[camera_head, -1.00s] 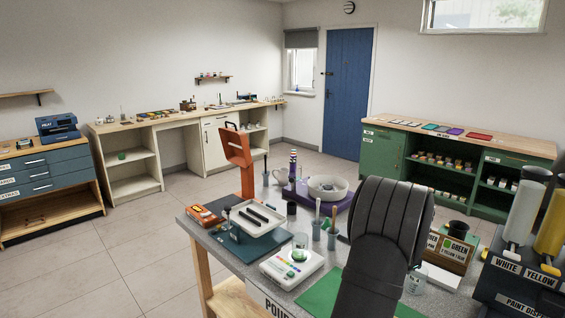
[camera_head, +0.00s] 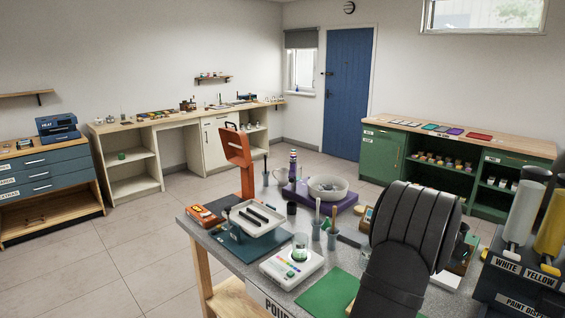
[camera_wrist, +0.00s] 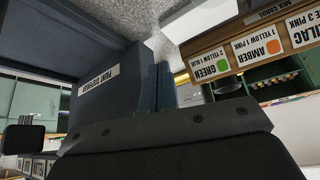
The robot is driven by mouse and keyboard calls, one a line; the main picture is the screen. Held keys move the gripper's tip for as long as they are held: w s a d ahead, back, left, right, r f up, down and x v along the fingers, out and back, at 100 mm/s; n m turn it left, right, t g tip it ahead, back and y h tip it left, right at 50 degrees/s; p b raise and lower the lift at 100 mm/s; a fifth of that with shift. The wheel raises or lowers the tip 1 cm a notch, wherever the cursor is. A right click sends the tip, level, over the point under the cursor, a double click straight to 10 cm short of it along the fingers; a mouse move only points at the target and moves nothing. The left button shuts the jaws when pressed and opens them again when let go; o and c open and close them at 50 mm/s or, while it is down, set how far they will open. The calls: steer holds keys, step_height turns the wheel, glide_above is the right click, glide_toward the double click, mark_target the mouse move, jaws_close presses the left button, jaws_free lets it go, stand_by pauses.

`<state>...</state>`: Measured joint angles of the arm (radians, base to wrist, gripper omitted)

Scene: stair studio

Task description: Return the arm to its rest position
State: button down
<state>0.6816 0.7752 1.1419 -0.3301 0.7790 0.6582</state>
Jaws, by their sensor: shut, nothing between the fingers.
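My black arm (camera_head: 410,240) rises from the bottom edge in the head view, right of the bench's middle. Its bulky ribbed upper part leans to the right. It hides the tool end in that view. In the wrist view my gripper (camera_wrist: 168,130) shows as a dark bolted bar across the lower middle. It is shut with nothing held. The blue-grey paint dispenser (camera_wrist: 100,85) fills the left of that view, close to the gripper. Whether they touch cannot be told.
Recipe cards (camera_wrist: 222,65) stand at upper right in the wrist view. In the head view the dispenser (camera_head: 515,285) with white and yellow cylinders stands right of my arm. A green mat (camera_head: 328,292), a scale (camera_head: 293,263) and a tray (camera_head: 256,220) lie left of it.

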steer(key=w+a+n+t, duration=0.1)
steer(key=w+a+n, duration=0.1)
steer(key=w+a, duration=0.3)
steer(key=a, duration=0.3)
steer(key=shift+w+r+n+y, duration=0.2)
steer(key=shift+r+n+y, duration=0.1)
steer(key=shift+r+y, duration=0.1)
